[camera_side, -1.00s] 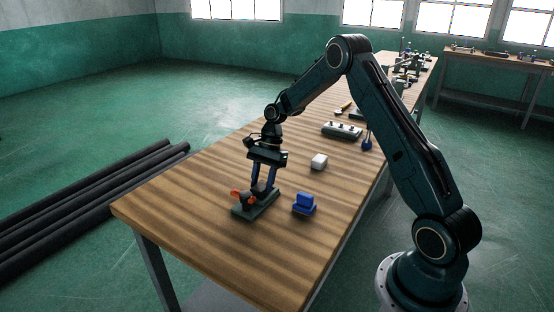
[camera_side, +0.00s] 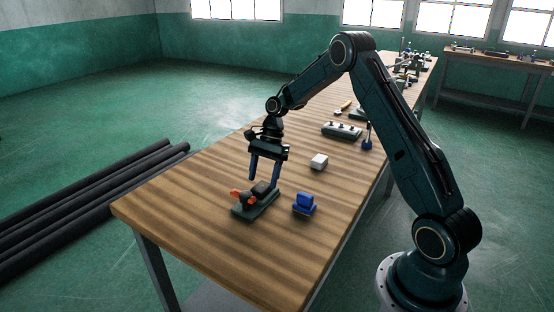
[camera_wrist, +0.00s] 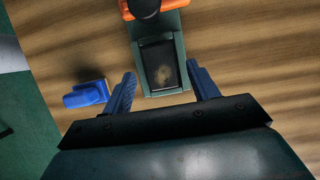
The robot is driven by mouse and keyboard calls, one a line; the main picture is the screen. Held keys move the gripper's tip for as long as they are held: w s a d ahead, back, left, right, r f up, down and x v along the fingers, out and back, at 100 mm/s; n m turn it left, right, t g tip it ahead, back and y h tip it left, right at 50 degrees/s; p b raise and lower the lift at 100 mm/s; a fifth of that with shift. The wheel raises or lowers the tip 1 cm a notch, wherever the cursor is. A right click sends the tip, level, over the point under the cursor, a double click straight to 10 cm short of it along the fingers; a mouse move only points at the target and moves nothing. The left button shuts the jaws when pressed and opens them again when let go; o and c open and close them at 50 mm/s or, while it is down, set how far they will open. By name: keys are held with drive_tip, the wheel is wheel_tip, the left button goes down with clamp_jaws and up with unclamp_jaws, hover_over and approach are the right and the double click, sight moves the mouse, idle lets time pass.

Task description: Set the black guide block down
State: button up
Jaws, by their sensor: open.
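The black guide block (camera_side: 262,187) rests on the dark green base (camera_side: 250,213) of a fixture with an orange-handled clamp (camera_side: 241,197). In the wrist view the block (camera_wrist: 160,64) lies flat between green side edges, with a pale worn patch on its top. My gripper (camera_side: 264,181) is open and empty just above the block. In the wrist view its blue fingers (camera_wrist: 161,72) stand apart on either side of the block, with gaps to it.
A blue block-shaped part (camera_side: 304,202) stands to the right of the fixture. The wooden table's (camera_side: 185,205) front left area is clear.

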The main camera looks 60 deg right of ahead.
drive_tip(key=v, duration=1)
idle(0.5)
drive_tip(key=s+a+r+n+t+h, duration=0.1)
drive_tip(key=s+a+r+n, duration=0.4)
drive_tip(key=a+r, duration=0.25)
drive_tip(key=s+a+r+n+t+h, duration=0.1)
drive_tip(key=s+a+r+n+t, duration=0.1)
drive_tip(key=s+a+r+n, duration=0.35)
drive_tip(key=s+a+n+t+h, duration=0.1)
drive_tip(key=s+a+n, duration=0.1)
drive_tip(key=s, duration=0.7)
drive_tip(key=s+a+n+t+h, duration=0.1)
drive_tip(key=s+a+n, duration=0.2)
drive_tip(key=s, duration=0.6)
drive_tip(key=shift+s+a+f+n+t, duration=0.3)
drive_tip(key=shift+s+f+n, duration=0.1)
drive_tip(key=shift+n, duration=0.85)
